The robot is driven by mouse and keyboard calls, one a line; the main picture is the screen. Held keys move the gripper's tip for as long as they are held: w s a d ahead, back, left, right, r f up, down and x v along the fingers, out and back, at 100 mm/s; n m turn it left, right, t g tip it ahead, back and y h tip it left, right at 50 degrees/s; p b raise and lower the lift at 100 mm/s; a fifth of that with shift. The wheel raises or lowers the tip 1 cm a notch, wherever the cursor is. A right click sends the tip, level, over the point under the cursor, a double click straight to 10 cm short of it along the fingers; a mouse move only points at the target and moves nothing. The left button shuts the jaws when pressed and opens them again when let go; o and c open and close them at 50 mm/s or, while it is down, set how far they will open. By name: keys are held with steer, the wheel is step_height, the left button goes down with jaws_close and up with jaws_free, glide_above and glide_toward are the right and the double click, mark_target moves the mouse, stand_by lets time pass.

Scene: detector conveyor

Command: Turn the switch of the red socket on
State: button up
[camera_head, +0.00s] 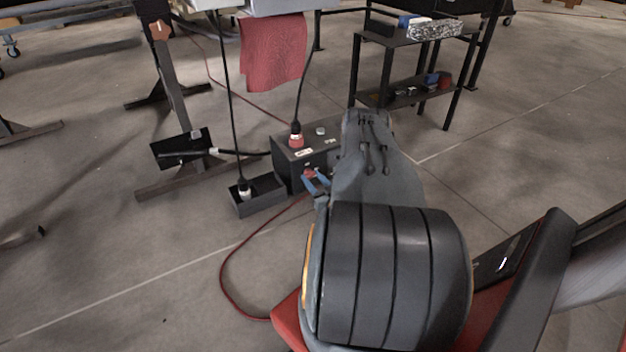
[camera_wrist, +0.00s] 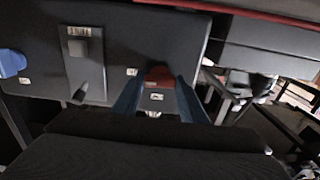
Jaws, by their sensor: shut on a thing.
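A dark box (camera_head: 287,158) stands on the floor, with a red socket (camera_head: 295,141) on its top and a black-corded plug in it. A small red switch (camera_head: 308,173) is on the box's front face. My gripper (camera_head: 318,186) is at that face, its blue fingers shut on the red switch. In the wrist view the red switch (camera_wrist: 159,76) shows between my gripper's fingers (camera_wrist: 156,98), with a small white label just below it. My fingers hide part of the switch, and I cannot tell its turned position.
A low black open box (camera_head: 258,196) with a plugged cord stands left of the dark box. A red cable (camera_head: 226,286) curves over the floor. In the wrist view a blue part (camera_wrist: 11,63) and a grey fitting (camera_wrist: 86,55) are on the panel. A black shelf (camera_head: 420,95) stands behind.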

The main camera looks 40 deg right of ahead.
steer(key=shift+s+f, duration=0.1)
steer(key=o, duration=1)
steer(key=shift+o, duration=0.2)
steer(key=p+v, duration=0.3)
steer(key=v, duration=0.4)
steer(key=shift+s, duration=0.35)
steer(key=shift+a, duration=0.1)
